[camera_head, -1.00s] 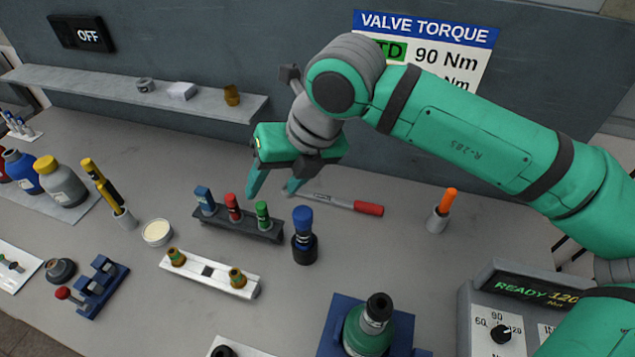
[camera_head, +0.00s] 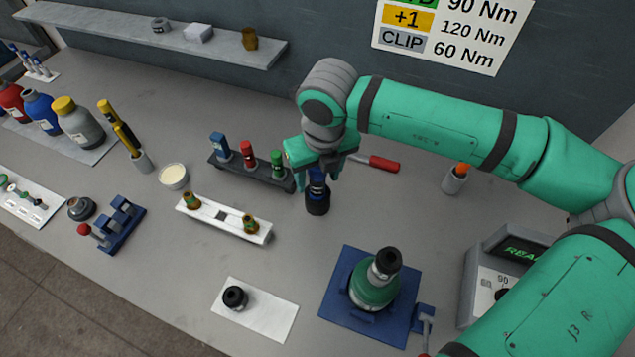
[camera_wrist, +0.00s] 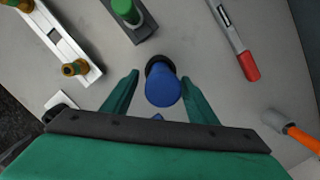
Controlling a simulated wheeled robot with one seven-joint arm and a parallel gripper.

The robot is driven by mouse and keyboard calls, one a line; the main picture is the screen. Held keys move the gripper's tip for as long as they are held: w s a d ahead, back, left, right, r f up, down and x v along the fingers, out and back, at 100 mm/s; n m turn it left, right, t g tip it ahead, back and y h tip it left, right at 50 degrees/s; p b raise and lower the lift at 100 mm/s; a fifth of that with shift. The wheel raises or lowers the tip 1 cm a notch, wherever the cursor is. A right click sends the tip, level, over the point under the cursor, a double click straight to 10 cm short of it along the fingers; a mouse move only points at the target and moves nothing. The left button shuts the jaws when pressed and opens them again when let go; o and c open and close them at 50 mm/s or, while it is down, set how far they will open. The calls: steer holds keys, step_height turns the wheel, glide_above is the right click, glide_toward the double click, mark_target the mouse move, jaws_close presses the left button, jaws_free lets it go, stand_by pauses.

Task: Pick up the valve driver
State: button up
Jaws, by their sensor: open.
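A blue-topped tool with a black base, which I take to be the valve driver (camera_head: 317,204), stands upright on the table. My gripper (camera_head: 317,182) is open and pointing down over it, with a finger on either side of its blue upper part. In the wrist view the blue top of the valve driver (camera_wrist: 162,89) shows between the two green fingertips of my gripper (camera_wrist: 160,84). Gaps show beside it there; I see no clear finger contact. My gripper hides part of its top in the head view.
A dark rack (camera_head: 262,175) with blue, red and green pieces stands close on the left. An orange-topped holder (camera_head: 455,180) stands right. A white fixture (camera_head: 222,217) and a blue base (camera_head: 338,312) with a green bottle are nearer.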

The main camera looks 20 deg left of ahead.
steer(key=shift+w+a+f, duration=0.1)
steer(key=shift+w+f, duration=0.05)
steer(key=shift+f, duration=0.65)
steer(key=shift+w+a+f, duration=0.1)
steer(key=shift+w+f, duration=0.05)
steer(key=shift+f, duration=0.65)
jaws_close()
steer(key=shift+r, duration=0.2)
